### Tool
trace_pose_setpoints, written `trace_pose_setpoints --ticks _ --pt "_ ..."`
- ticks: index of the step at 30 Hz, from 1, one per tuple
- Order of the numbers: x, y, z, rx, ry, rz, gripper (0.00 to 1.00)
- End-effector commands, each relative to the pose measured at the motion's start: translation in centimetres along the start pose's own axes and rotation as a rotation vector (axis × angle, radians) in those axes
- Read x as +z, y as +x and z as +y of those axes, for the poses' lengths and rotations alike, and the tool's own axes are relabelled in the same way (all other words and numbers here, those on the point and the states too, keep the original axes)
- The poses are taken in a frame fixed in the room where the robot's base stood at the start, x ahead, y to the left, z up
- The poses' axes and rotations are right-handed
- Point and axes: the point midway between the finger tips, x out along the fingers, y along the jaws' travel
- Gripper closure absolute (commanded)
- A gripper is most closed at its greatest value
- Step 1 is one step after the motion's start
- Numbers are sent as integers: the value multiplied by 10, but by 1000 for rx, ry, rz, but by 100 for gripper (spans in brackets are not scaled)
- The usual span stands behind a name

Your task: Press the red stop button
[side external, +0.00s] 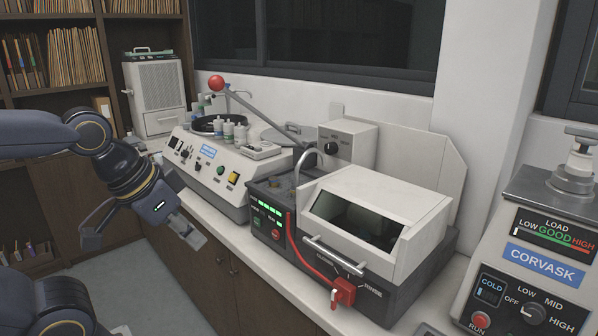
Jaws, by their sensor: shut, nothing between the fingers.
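A small red button (275,234) sits on the dark front panel of the middle machine (370,215), beside a small green button (257,221). Its label is too small to read. Another red button (480,320), labelled RUN, is on the Corvask machine at the right edge. My gripper (193,235) is shut and empty. In the picture it is left of the middle machine's panel, in front of the counter edge and apart from both buttons.
A polishing machine (213,168) with a red-knobbed lever stands behind my gripper. Dark cabinets (235,290) lie below the counter; floor space in front is open.

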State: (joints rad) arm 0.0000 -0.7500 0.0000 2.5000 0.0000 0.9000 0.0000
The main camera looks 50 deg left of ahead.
Motion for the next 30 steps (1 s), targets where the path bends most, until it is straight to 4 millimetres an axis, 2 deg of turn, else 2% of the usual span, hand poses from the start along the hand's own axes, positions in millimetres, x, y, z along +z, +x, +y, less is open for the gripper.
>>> trace_pose_setpoints --ticks 8,11,14,17,19,24,27,30 --pt "0 0 0 0 -1 0 100" --pt "-6 0 0 0 -15 30 100" --pt "-27 -2 -1 -3 -34 126 100" --pt "-64 -5 -2 -5 -57 281 100" --pt "-92 1 -6 -10 -84 375 100" --pt "-152 39 -30 -37 -165 538 100" --pt "-171 69 -48 -48 -212 593 100" --pt "-178 103 -69 -58 -260 620 100"
